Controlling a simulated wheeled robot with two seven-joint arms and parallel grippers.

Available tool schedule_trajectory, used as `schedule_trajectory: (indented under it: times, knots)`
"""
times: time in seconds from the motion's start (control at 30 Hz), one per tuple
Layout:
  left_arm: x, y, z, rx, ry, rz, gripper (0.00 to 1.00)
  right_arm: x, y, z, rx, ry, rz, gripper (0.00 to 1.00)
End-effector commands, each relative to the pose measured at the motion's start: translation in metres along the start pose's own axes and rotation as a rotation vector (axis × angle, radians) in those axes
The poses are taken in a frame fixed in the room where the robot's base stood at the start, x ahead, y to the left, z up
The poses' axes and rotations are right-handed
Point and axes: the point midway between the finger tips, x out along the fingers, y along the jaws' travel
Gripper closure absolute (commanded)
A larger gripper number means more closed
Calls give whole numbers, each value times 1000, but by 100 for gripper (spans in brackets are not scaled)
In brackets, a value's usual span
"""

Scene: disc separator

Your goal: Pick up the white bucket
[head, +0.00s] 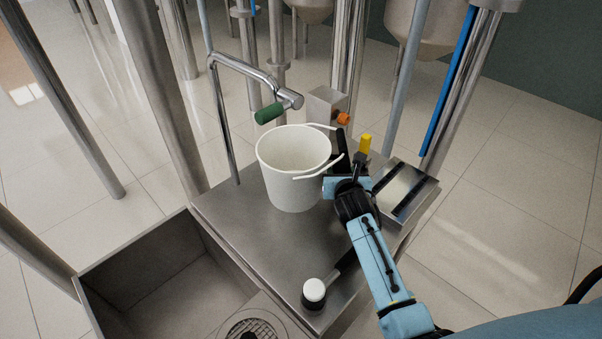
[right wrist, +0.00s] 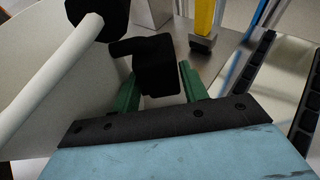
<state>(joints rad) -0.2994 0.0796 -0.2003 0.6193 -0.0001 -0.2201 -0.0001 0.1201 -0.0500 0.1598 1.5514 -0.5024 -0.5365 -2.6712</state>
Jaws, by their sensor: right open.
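The white bucket (head: 292,170) stands upright on a steel table (head: 260,235), open at the top. Its thin white handle leans out to the right, and a dark part lies between the handle's ends. My right gripper (head: 341,172) is at the bucket's right side, by the handle. In the right wrist view its green fingers (right wrist: 158,78) are apart, with a black block between them. The bucket's pale wall (right wrist: 60,70) fills the left of that view, with a white rod in front of it. Whether the fingers touch the handle is unclear. My left gripper is out of view.
A tap with a green handle (head: 269,113) reaches over behind the bucket. A yellow-topped part (head: 364,144) and a steel box with an orange knob (head: 343,118) stand close to the gripper. A white-capped part (head: 314,290) is at the table's front; a sink (head: 150,270) lies left.

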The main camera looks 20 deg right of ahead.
Motion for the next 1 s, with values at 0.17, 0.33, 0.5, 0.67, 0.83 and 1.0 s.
schedule_trajectory:
  times: [0.17,0.33,0.5,0.67,0.83,1.0]
  knots:
    - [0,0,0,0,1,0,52,0,0,0,0,0,0,56]
    - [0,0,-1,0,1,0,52,0,0,0,0,0,0,76]
    - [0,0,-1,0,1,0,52,0,0,0,0,0,0,98]
    - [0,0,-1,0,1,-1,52,0,0,0,0,0,0,100]
    - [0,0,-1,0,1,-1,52,0,0,3,4,-5,2,100]
    - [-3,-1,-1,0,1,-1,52,-2,0,8,3,-7,2,100]
